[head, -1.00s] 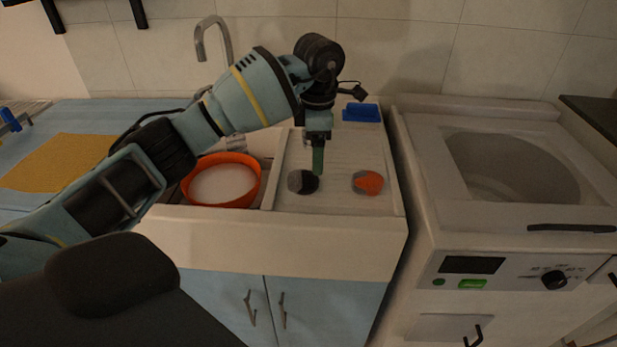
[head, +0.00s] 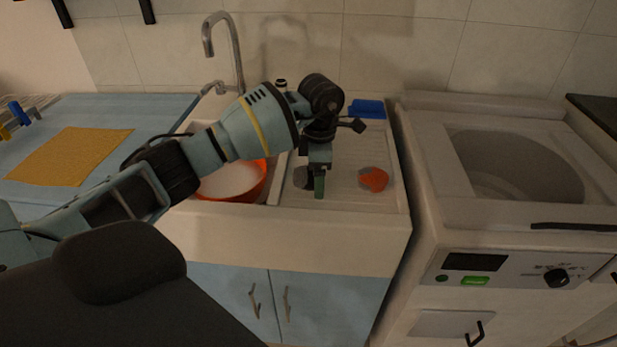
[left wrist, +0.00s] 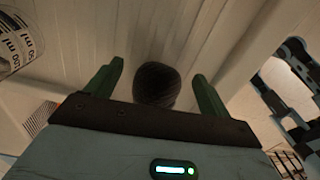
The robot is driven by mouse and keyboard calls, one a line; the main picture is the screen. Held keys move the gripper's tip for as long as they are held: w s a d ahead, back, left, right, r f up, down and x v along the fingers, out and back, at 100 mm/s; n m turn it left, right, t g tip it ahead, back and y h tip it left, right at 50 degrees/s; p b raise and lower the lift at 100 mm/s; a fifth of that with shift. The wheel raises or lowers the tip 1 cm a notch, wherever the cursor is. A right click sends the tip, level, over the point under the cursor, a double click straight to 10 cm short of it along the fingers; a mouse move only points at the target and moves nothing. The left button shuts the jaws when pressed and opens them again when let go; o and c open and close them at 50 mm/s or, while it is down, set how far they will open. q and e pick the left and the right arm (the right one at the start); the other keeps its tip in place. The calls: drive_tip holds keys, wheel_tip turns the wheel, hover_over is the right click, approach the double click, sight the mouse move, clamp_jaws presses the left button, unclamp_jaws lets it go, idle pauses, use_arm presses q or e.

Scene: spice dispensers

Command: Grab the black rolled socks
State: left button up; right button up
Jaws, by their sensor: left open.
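The black rolled socks (left wrist: 157,85) show as a dark ribbed ball in the left wrist view, between the two green fingers of my left gripper (left wrist: 158,88). The fingers are apart, with a gap on each side of the ball. In the head view the socks (head: 302,176) lie on the ribbed drainboard, partly hidden behind my left gripper (head: 319,186), and a grey part shows at the left. My right gripper is not in view.
An orange and grey rolled pair (head: 373,179) lies on the drainboard (head: 345,203) to the right. An orange basin (head: 258,184) sits in the sink at the left. A blue object (head: 366,108) is at the back, and a tall faucet (head: 237,60) rises behind the sink.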

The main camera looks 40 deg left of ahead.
use_arm(q)
drive_tip(key=shift+c, duration=0.4)
drive_tip(key=c, duration=1)
drive_tip(key=shift+r, duration=0.9)
drive_tip(key=shift+s+d+r, duration=0.1)
drive_tip(key=shift+s+r, duration=0.2)
drive_tip(key=shift+r, duration=0.6)
drive_tip(key=s+d+r, duration=0.1)
drive_tip(key=s+d, duration=0.4)
drive_tip(key=s, duration=0.9)
drive_tip(key=shift+s+d+r+b, duration=0.15)
drive_tip(key=shift+s+r+b, duration=0.05)
drive_tip(key=shift+b, duration=0.1)
